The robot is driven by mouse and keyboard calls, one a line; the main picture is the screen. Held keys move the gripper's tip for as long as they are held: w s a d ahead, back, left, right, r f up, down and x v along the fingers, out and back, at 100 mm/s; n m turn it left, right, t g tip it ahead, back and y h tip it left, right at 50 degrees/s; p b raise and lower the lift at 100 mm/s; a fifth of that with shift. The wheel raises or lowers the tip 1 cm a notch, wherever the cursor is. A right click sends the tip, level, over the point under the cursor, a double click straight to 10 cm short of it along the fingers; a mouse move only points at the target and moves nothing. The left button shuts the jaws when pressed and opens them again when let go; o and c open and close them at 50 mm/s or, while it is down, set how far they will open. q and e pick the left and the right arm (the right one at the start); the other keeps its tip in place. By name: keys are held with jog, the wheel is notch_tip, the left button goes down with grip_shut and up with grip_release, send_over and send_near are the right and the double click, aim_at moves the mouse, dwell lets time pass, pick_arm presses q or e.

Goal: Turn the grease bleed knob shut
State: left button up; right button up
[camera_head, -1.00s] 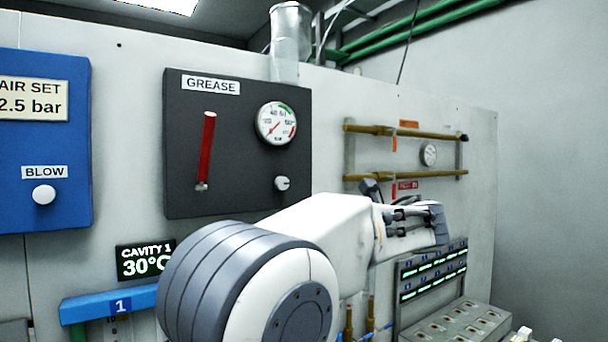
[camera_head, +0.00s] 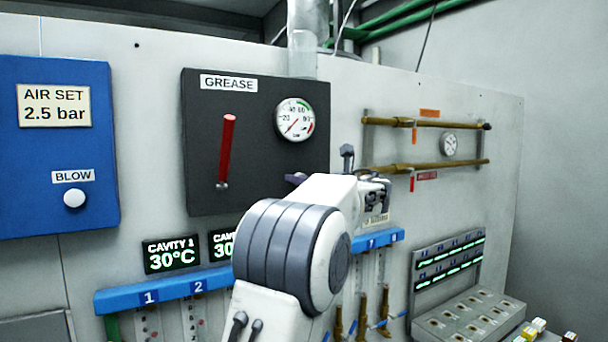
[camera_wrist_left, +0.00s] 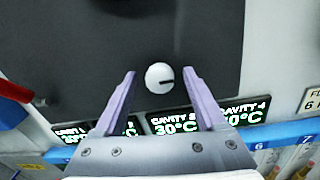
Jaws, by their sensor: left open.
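The grease bleed knob (camera_wrist_left: 159,78) is a small round white knob with a dark mark pointing right, on a dark panel in the left wrist view. In the head view it is hidden behind my left arm. My left gripper (camera_wrist_left: 160,74) is open, with one purple finger on each side of the knob in the picture. I see gaps between the knob and both fingers; the depth between them is unclear. In the head view part of the left gripper (camera_head: 296,179) shows in front of the grease panel (camera_head: 262,110). My right gripper is not in view.
A red lever (camera_head: 227,150) and a gauge (camera_head: 295,120) are on the same panel. A blue panel with a white BLOW knob (camera_head: 74,198) is at the left. Below are cavity displays (camera_head: 171,254) and a blue numbered rail (camera_head: 120,298). Brass pipes (camera_head: 425,165) are at the right.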

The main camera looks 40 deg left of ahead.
pick_arm(q)
jog(key=shift+a, duration=0.15)
grip_shut()
jog(key=n+b, duration=0.5)
jog(key=n, duration=0.3)
jog(key=n+h+b, duration=0.1)
jog(key=n+b, duration=0.5)
jog(key=n, duration=0.3)
jog(key=shift+s+f+t, duration=0.1)
jog(key=shift+f+t, duration=0.05)
jog(key=shift+t, duration=0.15)
jog(key=shift+n, duration=0.3)
dwell(0.5)
